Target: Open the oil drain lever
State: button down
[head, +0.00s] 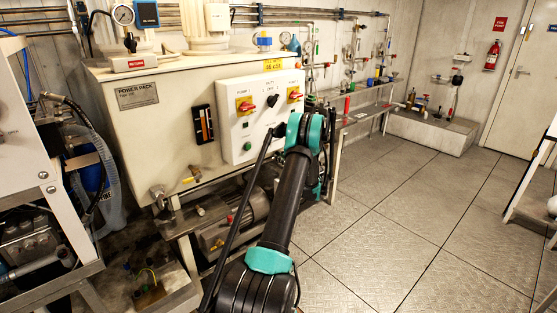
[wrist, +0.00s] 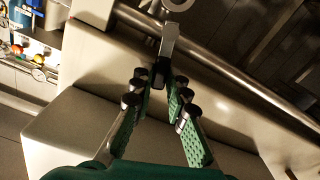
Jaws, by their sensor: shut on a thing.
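A flat grey metal lever (wrist: 169,42) shows in the wrist view at top centre, joined to a round metal fitting above it. I take it to be the oil drain lever. Its lower end is dark and lies at the tips of my gripper (wrist: 160,86). The two fingers, with green pads and black knobs, close in on this end from both sides and hold it. In the head view my arm reaches toward the power pack, and the gripper and this lever are hidden behind the arm.
The cream power pack cabinet (head: 150,95) stands left of my arm, with a switch box (head: 262,115) on its front. A motor (head: 235,225) sits beneath. A metal pipe (wrist: 240,75) runs diagonally past the lever. The floor (head: 400,210) to the right is clear.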

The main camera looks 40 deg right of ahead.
jog(key=shift+d+m, duration=0.6)
jog(key=shift+m, duration=0.7)
jog(key=c, duration=1.5)
grip_release()
jog(key=shift+s, duration=0.1)
jog(key=s, duration=0.8)
jog(key=s+d, duration=0.1)
jog(key=s, duration=0.2)
jog(key=shift+s, duration=0.4)
jog(key=shift+r, duration=0.1)
